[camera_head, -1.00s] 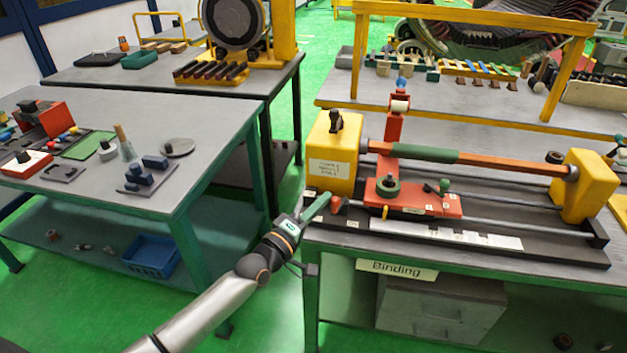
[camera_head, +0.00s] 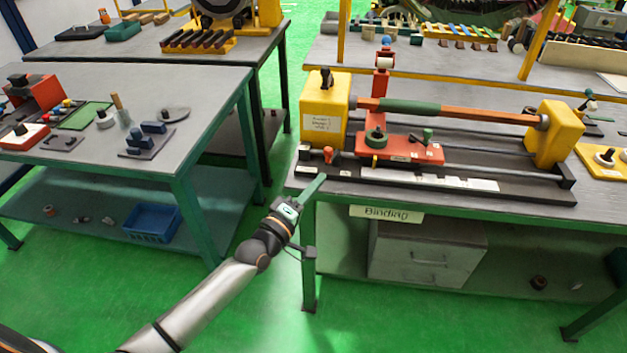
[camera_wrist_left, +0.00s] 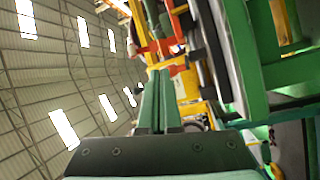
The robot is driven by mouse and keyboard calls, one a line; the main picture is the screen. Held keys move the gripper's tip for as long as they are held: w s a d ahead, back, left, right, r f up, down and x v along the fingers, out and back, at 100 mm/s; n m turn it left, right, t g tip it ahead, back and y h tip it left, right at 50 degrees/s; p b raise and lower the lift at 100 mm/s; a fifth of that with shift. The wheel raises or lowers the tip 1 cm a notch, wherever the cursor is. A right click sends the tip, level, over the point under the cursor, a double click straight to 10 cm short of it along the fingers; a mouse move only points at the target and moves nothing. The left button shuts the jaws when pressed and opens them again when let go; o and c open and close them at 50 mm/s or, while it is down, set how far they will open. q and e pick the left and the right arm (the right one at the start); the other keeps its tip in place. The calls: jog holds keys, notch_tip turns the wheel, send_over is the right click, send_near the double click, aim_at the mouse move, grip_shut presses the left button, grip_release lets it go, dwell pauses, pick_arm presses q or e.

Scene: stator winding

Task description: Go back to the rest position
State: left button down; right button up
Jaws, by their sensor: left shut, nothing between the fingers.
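My left gripper (camera_head: 308,189) shows in the head view at the front left corner of the binding bench. Its green fingers are shut and empty, pointing up and to the right. In the left wrist view the two fingers (camera_wrist_left: 156,103) lie together with nothing between them. The gripper is just in front of the winding machine's dark base (camera_head: 340,170), below its yellow left block (camera_head: 325,110). I cannot tell whether the fingers touch the bench edge. My right gripper is not in view.
The binding bench (camera_head: 480,208) carries the machine with its red carriage (camera_head: 400,149). A green-legged table (camera_head: 215,95) with tools stands at the left, a blue bin (camera_head: 153,222) on its lower shelf. Green floor (camera_head: 265,310) lies open between them.

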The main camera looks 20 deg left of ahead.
pick_arm(q)
jog(key=shift+s+f, duration=0.1)
jog(key=shift+s, duration=0.05)
dwell(0.4)
jog(key=s+d+f+m+g+y, duration=0.1)
jog(key=s+f+m+g, duration=0.3)
jog(key=s+f+m, duration=0.3)
jog(key=s+d+f+m+g+y, duration=0.1)
jog(key=s+f+m+g, duration=0.4)
jog(key=s+f, duration=0.9)
jog(key=s+d+m, duration=0.1)
jog(key=s+m, duration=0.1)
jog(key=s, duration=0.5)
jog(key=shift+s+f, duration=0.35)
jog(key=shift+f, duration=0.05)
